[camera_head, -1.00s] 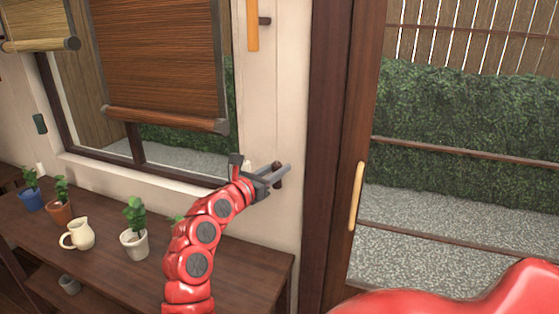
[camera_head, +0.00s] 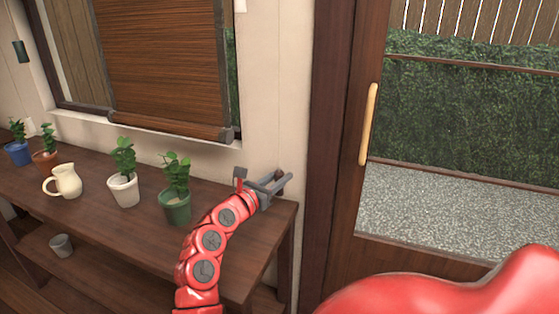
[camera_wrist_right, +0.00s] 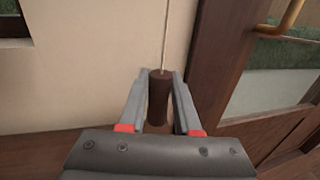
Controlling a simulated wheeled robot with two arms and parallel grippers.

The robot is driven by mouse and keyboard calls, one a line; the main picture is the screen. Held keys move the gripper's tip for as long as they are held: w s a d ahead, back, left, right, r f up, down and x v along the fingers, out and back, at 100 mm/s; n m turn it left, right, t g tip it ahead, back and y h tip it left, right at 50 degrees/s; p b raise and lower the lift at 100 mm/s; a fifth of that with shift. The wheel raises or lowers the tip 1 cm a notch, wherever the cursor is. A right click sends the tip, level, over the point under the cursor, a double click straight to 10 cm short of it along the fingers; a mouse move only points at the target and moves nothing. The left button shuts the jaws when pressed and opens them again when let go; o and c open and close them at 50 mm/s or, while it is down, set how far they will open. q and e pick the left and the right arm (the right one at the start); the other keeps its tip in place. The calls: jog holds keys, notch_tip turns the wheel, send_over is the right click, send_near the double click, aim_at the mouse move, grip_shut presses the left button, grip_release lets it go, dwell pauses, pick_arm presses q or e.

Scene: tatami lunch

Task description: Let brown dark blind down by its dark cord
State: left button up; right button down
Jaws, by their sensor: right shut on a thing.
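The brown dark blind (camera_head: 165,60) hangs over the window at the upper left in the head view. My right gripper (camera_head: 281,184) is at the wall to the right of the blind, near the bench's back right corner. In the right wrist view my right gripper (camera_wrist_right: 158,100) is shut on a dark brown cord pull (camera_wrist_right: 158,96). A thin, pale-looking cord (camera_wrist_right: 165,35) runs straight up from it. My left gripper is not in view.
A dark wooden bench (camera_head: 100,220) stands below the window. It holds a green pot (camera_head: 174,207), a white pot (camera_head: 123,190), a cream jug (camera_head: 66,181) and other pots. A sliding door with a wooden handle (camera_head: 368,124) is on the right.

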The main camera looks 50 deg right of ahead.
jog(key=shift+f, duration=0.35)
jog(key=c, duration=0.6)
grip_release()
jog(key=shift+r, duration=0.1)
jog(key=a, duration=1.7)
jog(key=shift+s+a, duration=0.2)
jog(key=shift+a, duration=0.05)
